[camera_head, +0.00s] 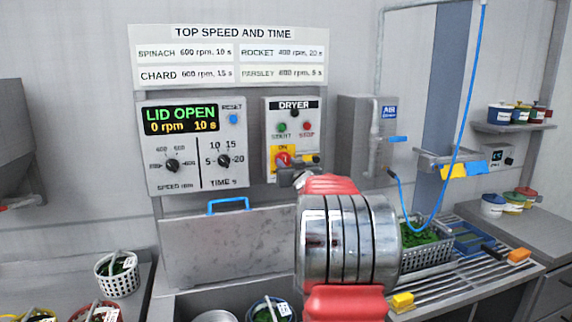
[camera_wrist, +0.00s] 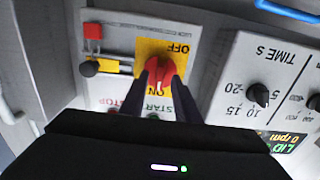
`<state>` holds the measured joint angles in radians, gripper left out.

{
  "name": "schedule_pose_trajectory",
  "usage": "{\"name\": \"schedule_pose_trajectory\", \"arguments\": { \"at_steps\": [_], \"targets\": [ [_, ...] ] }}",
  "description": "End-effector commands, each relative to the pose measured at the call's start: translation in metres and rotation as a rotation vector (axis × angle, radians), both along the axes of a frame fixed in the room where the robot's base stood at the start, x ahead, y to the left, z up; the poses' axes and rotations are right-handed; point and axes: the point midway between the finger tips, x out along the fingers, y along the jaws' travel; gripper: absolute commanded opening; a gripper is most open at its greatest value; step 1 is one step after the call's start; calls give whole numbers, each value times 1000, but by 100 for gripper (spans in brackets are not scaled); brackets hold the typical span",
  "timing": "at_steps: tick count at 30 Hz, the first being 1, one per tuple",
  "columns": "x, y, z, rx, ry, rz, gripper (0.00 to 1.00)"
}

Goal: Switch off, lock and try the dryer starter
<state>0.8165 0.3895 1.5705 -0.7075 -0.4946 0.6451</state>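The dryer starter (camera_head: 293,108) is a pale box on the wall with green START and red STOP buttons. Its red rotary handle (camera_wrist: 161,72) sits on a yellow ON/OFF plate (camera_wrist: 181,50), and its pointer is toward ON. My gripper (camera_wrist: 162,78) has its two dark fingers on either side of the handle, apart, with the ON lettering showing between them; contact is unclear. Beside the plate are a black knob (camera_wrist: 89,68) on a yellow strip and a small red block (camera_wrist: 93,31). In the head view my arm covers the starter's lower edge.
The control panel (camera_head: 194,146) left of the starter reads LID OPEN, 0 rpm, 10 s. A grey box (camera_head: 355,130) is to the right. A blue hose (camera_head: 464,110) hangs farther right. Below are a metal lid with a blue handle (camera_head: 228,203) and a basket of greens (camera_head: 425,257).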

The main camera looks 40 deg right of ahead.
Motion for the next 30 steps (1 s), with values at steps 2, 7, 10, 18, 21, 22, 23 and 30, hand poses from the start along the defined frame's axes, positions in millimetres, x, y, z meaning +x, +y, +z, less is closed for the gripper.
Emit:
{"name": "schedule_pose_trajectory", "arguments": {
  "at_steps": [2, 7, 10, 18, 21, 22, 23, 30],
  "targets": [
    [6, -3, 0, 0, 0, 1, 29],
    [10, -5, 0, 0, 0, 1, 29],
    [10, -5, 0, 0, 0, 1, 29],
    [10, -5, 0, 0, 0, 0, 20],
    [10, -5, 0, 0, 0, 0, 13],
    [10, -5, 0, 0, 0, 0, 10],
    [10, -6, 0, 0, 0, 0, 8],
    [10, -5, 0, 0, 0, 0, 0]
  ]
}}
